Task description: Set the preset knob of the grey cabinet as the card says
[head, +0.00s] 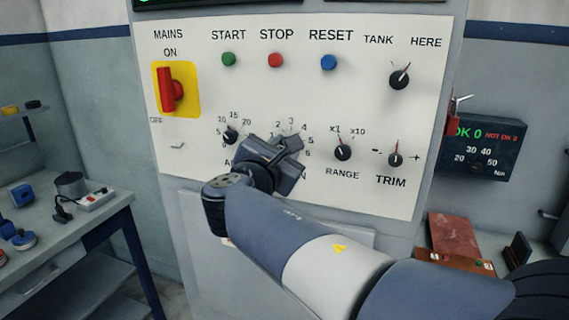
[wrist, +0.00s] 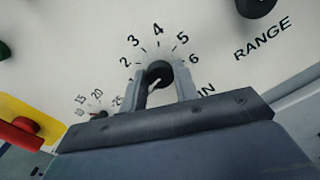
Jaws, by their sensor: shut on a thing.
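The grey cabinet (head: 190,250) with its white panel (head: 215,95) fills the middle of the head view. My gripper (head: 284,152) is at the lower middle of the panel, over a dial numbered up to 6. In the wrist view my gripper (wrist: 160,84) is shut on a round black knob (wrist: 158,70), one finger on each side. The numbers 2 to 6 show around it. Its pointer is not clear to read. The label below is mostly hidden by my gripper; only "IN" shows. I cannot make out the word PRESET or a readable card.
A black knob (head: 230,136) with a 5-to-20 scale is left of my gripper. The RANGE knob (head: 342,150) and TRIM knob (head: 396,159) are to the right. A red MAINS switch (head: 171,89), several push buttons and a TANK knob (head: 399,79) sit higher. A bench (head: 60,245) stands left.

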